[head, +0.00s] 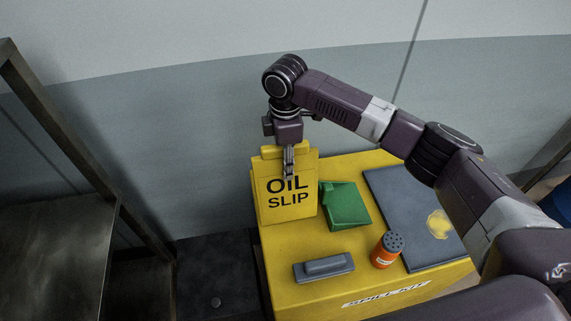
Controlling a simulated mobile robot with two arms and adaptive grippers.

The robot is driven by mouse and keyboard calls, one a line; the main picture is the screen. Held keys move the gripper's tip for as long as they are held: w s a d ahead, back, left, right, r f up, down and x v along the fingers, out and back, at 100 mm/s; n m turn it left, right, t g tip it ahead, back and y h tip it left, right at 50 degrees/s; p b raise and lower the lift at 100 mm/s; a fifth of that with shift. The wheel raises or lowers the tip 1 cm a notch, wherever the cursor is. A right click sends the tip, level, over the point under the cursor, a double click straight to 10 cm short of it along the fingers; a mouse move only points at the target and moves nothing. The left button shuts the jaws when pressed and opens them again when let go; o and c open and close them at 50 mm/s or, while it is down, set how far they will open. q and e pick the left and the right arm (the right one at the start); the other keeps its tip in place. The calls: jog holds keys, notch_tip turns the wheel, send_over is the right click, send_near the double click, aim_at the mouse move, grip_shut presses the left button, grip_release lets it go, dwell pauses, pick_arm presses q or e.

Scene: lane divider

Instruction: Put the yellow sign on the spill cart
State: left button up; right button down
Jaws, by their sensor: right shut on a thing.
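The yellow sign (286,203), marked "OIL SLIP", is upright at the left end of the yellow spill cart (318,292). My right gripper (288,174) comes down from above and is shut on the sign's upper part. The sign's lower edge is at the cart top's left edge; I cannot tell whether it rests on the top or hangs just above it. The cart's front carries a "SPILL KIT" label. My left gripper is not in view.
On the cart are a green object (345,206), a dark grey panel with a yellow patch (400,200), an orange shaker with a grey lid (384,252) and a grey block with a handle (323,268). A metal shelf frame (75,150) stands at left. A wall is behind.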

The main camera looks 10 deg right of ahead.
jog(key=shift+f, duration=0.7)
jog(key=c, duration=1.4)
grip_release()
jog(key=shift+f, duration=0.15)
jog(key=shift+o, duration=0.2)
notch_tip(320, 180, up, 11)
jog(key=b, duration=0.2)
jog(key=shift+a+b, duration=0.1)
jog(key=shift+b, duration=0.25)
jog(key=shift+r, duration=0.65)
